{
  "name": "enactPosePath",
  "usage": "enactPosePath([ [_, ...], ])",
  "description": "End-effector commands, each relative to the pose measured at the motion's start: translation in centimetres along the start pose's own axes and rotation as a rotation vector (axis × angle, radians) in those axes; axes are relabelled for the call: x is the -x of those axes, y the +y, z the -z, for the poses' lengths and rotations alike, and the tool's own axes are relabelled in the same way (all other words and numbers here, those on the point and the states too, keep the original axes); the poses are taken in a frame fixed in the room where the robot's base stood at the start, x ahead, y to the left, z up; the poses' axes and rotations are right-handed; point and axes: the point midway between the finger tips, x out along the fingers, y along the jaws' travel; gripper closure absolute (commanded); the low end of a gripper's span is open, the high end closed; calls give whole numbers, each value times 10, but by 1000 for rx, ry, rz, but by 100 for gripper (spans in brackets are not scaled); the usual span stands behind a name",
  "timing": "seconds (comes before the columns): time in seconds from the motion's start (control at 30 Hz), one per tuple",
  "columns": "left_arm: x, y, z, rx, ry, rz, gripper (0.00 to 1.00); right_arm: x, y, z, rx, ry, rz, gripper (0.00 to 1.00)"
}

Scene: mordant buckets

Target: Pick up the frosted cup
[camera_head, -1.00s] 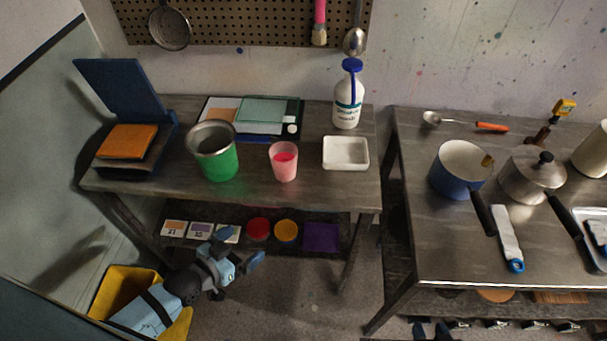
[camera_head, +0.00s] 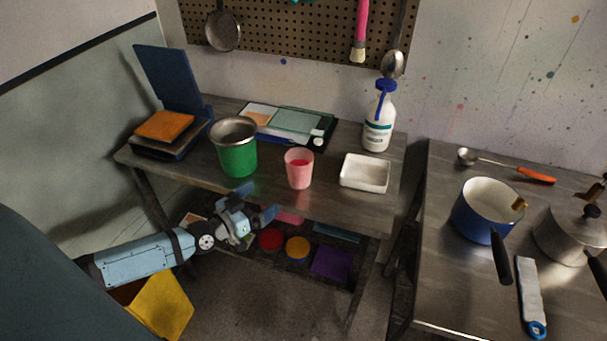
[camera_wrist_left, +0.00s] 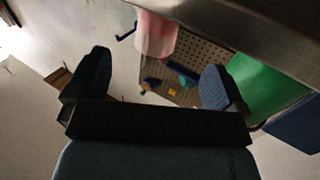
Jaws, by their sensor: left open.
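The frosted cup (camera_head: 299,170) is a translucent pink tumbler with a darker pink content, upright near the front edge of the left table. In the left wrist view the cup (camera_wrist_left: 156,36) shows at the top, beyond the fingertips and between them in width. My left gripper (camera_head: 266,205) is open and empty, in front of the table edge, below and to the left of the cup, apart from it. Its two dark blue fingers are spread in the left wrist view (camera_wrist_left: 155,82). My right gripper is in neither current view.
A green metal-rimmed bucket (camera_head: 237,158) stands left of the cup, and a white tray (camera_head: 364,174) right of it. A white bottle (camera_head: 379,125) stands behind. A lower shelf holds red and orange discs and a purple square (camera_head: 332,264). A yellow bin (camera_head: 166,308) is on the floor.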

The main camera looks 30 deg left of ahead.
Motion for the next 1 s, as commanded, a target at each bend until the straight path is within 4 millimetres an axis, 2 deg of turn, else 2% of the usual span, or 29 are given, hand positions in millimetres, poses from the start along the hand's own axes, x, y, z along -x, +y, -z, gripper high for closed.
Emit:
enactPosePath([
  [0.1,-25,0,3,1,6,1,1,1,-2,2,-1,1,2,57],
  [0.3,-58,0,2,1,3,0,1,1,-1,3,0,2,0,57],
  [0.57,-76,0,3,0,2,-1,1,2,2,3,2,2,-4,57],
  [0.8,-110,0,8,0,3,-1,1,3,2,3,6,3,-5,57],
  [1.0,-123,0,7,1,1,-1,1,2,2,2,6,1,-5,57],
])
